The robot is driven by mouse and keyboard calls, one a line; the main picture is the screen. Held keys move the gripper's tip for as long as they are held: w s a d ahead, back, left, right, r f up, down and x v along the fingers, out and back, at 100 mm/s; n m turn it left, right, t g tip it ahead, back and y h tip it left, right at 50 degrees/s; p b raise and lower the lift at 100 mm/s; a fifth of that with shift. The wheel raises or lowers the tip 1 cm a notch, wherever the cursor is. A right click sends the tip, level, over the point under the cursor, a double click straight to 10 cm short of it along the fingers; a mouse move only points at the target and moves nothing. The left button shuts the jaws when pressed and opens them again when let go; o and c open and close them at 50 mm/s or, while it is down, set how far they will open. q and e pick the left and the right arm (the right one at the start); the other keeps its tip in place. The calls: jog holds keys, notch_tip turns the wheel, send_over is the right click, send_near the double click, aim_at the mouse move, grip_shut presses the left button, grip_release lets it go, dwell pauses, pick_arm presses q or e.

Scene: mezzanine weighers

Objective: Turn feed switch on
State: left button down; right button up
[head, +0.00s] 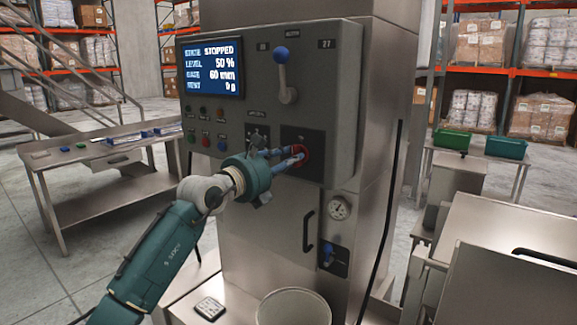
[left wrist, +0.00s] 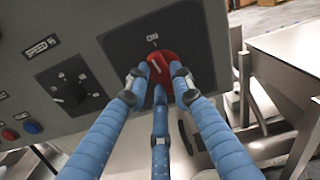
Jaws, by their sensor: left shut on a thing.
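The feed switch is a red rotary knob (left wrist: 159,68) on a dark square plate marked ON at its top, in the left wrist view. It also shows in the head view (head: 302,154) at the lower right of the grey control panel. A pale mark on the knob points up, slightly left of ON. My left gripper (left wrist: 160,84) has its blue fingers closed around the knob; in the head view it reaches the panel from the left (head: 292,158). The panel's screen (head: 212,67) reads STOPPED, level 50 %. My right gripper is not in view.
A speed dial (left wrist: 72,88) sits left of the switch plate. A blue-knobbed lever (head: 284,75) is above it, and a gauge (head: 339,208) and door handle (head: 309,231) are below. A white bucket (head: 293,306) stands at the machine's foot. A steel table (head: 105,165) is at left.

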pick_arm(q)
jog(key=shift+f+m+b, duration=0.15)
jog(key=shift+m+b, duration=0.5)
jog(key=shift+m, duration=0.45)
jog(key=c, duration=1.5)
grip_release()
jog(key=shift+a, duration=0.1)
jog(key=v, duration=1.1)
jog(key=shift+s+a, duration=0.2)
jog(key=shift+s, duration=0.15)
